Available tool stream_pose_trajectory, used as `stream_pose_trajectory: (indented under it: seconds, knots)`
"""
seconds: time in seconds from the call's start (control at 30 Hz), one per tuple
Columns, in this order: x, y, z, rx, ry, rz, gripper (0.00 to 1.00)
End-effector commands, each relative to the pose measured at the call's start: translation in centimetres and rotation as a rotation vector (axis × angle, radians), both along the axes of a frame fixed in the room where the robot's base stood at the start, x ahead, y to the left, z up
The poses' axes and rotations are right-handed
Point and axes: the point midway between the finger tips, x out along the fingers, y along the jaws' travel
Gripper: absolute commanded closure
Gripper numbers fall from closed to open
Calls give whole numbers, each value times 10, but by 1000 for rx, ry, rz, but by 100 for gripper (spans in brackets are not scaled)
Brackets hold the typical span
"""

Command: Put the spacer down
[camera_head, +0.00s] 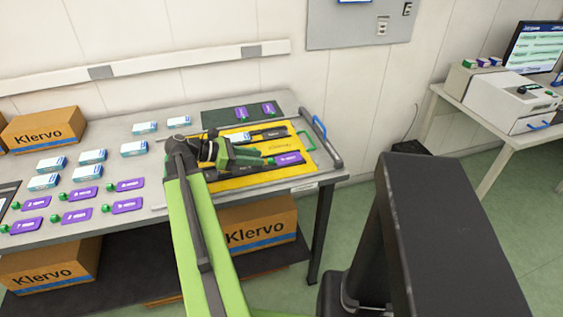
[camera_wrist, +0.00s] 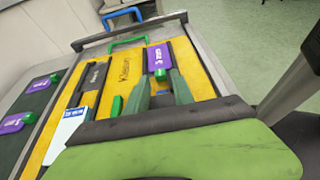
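A dark bar with small pale lettering (camera_wrist: 93,77), possibly the spacer, lies on the yellow tray (camera_wrist: 122,72). A dark bar also shows in the head view (camera_head: 270,132). My gripper hides part of the tray.
A white-and-blue box (camera_wrist: 66,130) lies on the tray's left side. A dark green mat (camera_head: 246,114) with purple bottles lies behind the tray. A green handle (camera_head: 307,140) and a blue handle (camera_head: 319,127) are at the right. Several boxes and bottles cover the table's left.

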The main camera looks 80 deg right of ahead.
Motion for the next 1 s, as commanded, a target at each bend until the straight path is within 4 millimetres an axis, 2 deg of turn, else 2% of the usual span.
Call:
stream_pose_trajectory:
  seconds: [0.3, 0.5, 0.73, 1.0]
  knots:
    - [-40, -18, -20, 0, -1, -2, 71]
    - [-42, -19, -20, 1, -6, -3, 71]
    - [-42, -20, -20, 1, -6, -1, 100]
    - [-41, -21, -21, 0, -7, 2, 100]
